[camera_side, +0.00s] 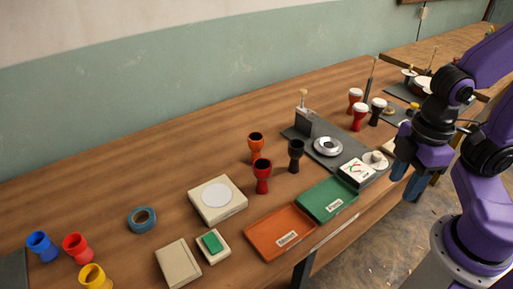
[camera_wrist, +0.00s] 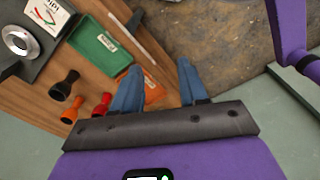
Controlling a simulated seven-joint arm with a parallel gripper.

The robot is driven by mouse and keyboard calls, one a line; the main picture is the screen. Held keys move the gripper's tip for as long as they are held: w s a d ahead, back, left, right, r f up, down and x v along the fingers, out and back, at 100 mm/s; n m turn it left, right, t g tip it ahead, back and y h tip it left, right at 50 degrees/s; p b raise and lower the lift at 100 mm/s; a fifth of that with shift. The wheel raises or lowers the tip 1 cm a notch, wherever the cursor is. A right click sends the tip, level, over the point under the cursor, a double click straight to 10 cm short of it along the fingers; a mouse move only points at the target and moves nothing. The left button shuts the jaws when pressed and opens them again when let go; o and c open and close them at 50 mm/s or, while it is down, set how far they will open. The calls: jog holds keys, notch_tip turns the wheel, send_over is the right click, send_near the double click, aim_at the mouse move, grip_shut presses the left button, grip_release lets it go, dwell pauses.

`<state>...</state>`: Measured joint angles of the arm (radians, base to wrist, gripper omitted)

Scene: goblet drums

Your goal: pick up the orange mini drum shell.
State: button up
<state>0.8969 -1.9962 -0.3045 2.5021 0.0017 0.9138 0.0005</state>
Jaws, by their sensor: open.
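The orange mini drum shell (camera_side: 256,145) stands upright on the wooden table, behind a red shell (camera_side: 262,178) and left of a black shell (camera_side: 296,158). In the wrist view the orange shell (camera_wrist: 70,115) is at the lower left, next to the red shell (camera_wrist: 102,104) and the black shell (camera_wrist: 63,86). My gripper (camera_side: 406,186) is at the right by the table's front edge, well away from the orange shell. Its blue fingers (camera_wrist: 160,66) are apart with nothing between them.
A green tray (camera_side: 345,188) and an orange tray (camera_side: 255,236) lie along the front edge. A grey fixture with a metal ring (camera_side: 328,147) and a dial meter (camera_side: 357,171) stand between my gripper and the shells. A white-topped box (camera_side: 226,210) sits left of the shells.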

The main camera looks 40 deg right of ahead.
jog(key=o, duration=0.8)
jog(key=shift+o, duration=0.2)
jog(key=w+a+f+n+t+h, duration=0.1)
jog(key=w+a+f+n+h, duration=0.3)
jog(key=w, duration=0.7)
jog(key=w+a+n+t+h, duration=0.1)
jog(key=w+a+t+h, duration=0.1)
jog(key=w+a, duration=0.65)
jog(key=w+a+f+n+t+h, duration=0.1)
jog(key=w+a+f+n+h, duration=0.2)
jog(key=w, duration=1)
jog(key=n+t+h, duration=0.2)
jog(key=n+h, duration=0.1)
send_near(252, 142)
jog(key=x, duration=0.7)
jog(key=shift+w+a+f, duration=0.15)
jog(key=shift+w+f, duration=0.1)
jog(key=shift+w, duration=0.1)
jog(key=shift+s+d+r+x, duration=0.1)
jog(key=shift+x, duration=0.75)
jog(key=shift+s+d+r+x, duration=0.1)
jog(key=shift+x, duration=0.8)
jog(key=shift+s+d+x, duration=0.1)
jog(key=shift+x, duration=0.75)
